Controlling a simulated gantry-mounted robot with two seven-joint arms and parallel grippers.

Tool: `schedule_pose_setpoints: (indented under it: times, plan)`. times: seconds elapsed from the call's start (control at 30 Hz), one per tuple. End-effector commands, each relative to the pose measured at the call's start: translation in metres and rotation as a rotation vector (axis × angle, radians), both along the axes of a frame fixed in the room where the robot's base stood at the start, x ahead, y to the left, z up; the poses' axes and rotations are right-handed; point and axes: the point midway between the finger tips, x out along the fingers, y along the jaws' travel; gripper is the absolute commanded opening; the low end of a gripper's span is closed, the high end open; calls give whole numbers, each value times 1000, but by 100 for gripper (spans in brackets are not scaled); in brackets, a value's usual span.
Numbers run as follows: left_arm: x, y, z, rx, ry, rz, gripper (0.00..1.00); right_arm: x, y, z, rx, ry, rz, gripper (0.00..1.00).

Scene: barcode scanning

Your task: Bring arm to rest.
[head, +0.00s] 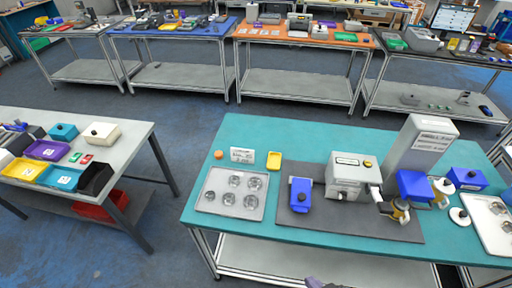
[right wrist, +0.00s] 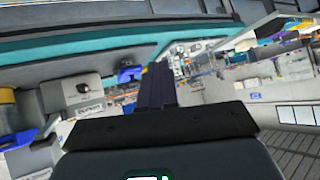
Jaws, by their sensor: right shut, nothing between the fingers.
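My right gripper (head: 318,283) shows only as a small grey-purple piece at the bottom edge of the head view, in front of the teal table (head: 290,130). In the right wrist view its dark fingers (right wrist: 156,82) are together, with nothing between them. The gripper is apart from the things on the table. The rest of my right arm is out of the head view. My left gripper is not in view.
The teal table carries a grey tray with round dishes (head: 212,206), a blue device (head: 301,190), a white-grey machine (head: 350,172) and a tall grey box (head: 424,140). A side table (head: 140,135) with coloured bins stands left. Blue floor (head: 195,130) lies between them.

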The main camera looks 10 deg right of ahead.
Motion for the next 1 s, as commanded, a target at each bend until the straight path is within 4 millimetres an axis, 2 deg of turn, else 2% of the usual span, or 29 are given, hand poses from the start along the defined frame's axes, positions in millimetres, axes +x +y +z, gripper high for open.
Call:
schedule_pose_setpoints:
  times: [0.1,0.23,0.37,0.43,0.47,0.5,0.57,0.9,1.0]
  plan:
    - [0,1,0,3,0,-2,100,-11,-7,0,-31,117,-94,0]
    - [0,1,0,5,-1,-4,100,-33,-21,-6,-103,263,-125,0]
    - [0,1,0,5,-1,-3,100,-61,-38,-15,-192,426,-104,0]
    - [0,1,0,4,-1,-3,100,-79,-44,-23,-250,523,-53,0]
    - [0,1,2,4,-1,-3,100,-82,-44,-22,-280,531,-9,0]
    - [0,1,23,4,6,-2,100,-81,-44,2,-274,523,-18,0]
    - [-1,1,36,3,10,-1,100,-80,-44,17,-273,522,-20,0]
    - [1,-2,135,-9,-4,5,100,-80,-44,110,-272,521,-21,0]
    - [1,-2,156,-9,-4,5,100,-80,-44,131,-273,521,-21,0]
